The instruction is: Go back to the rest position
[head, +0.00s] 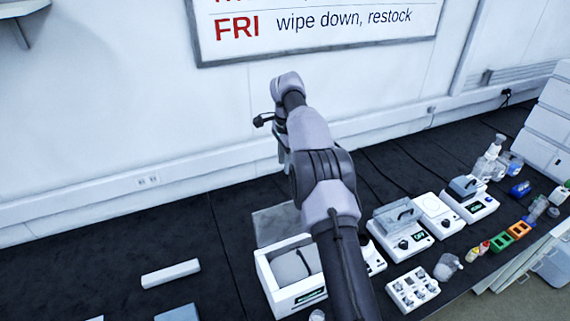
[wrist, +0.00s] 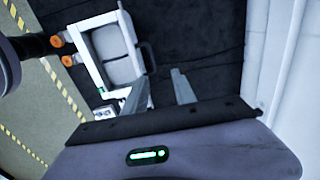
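My arm rises from the bottom of the head view and reaches toward the wall, over the dark bench (head: 100,255). My gripper (head: 284,158) points down in the air near the wall, partly hidden behind the arm. In the wrist view its two grey fingers (wrist: 160,86) stand apart with a gap between them, and nothing shows in the gap.
Several white instruments (head: 402,232) stand on the bench right of my arm. A white block rack (head: 412,288), a green rack (head: 501,242) and an orange rack (head: 519,230) sit toward the front edge. A pale bar (head: 170,273) lies at left. The bench around it is mostly clear.

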